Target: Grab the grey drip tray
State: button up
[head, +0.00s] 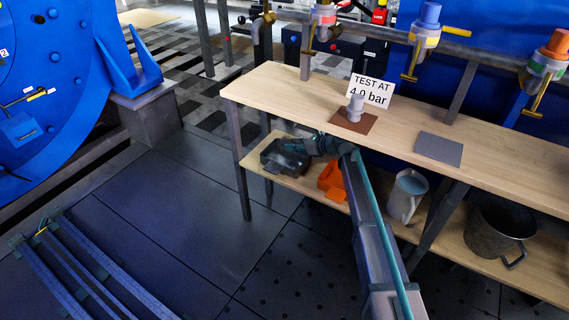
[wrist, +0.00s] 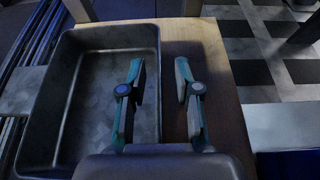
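The grey drip tray (head: 283,158) lies on the left end of the lower shelf in the head view. It is a dark, shallow, rectangular metal pan. In the wrist view the tray (wrist: 95,38) fills the left side, empty inside. My gripper (wrist: 160,80) is open there, with its left finger over the tray's inside and its right finger over the shelf outside. The tray's right wall runs between the fingers, and both look apart from it. In the head view my gripper (head: 308,147) is at the tray's right side, small and partly hidden by my arm. Finger height against the rim is unclear.
The wooden upper bench top (head: 262,92) hangs over the lower shelf (head: 257,180). An orange object (head: 332,180) lies close to my arm. A light jug (head: 407,195) and a metal pot (head: 500,235) stand farther right. A bench leg (head: 238,160) is near the tray.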

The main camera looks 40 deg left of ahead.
grip_shut()
jog(key=shift+r, duration=0.15)
dwell(0.4)
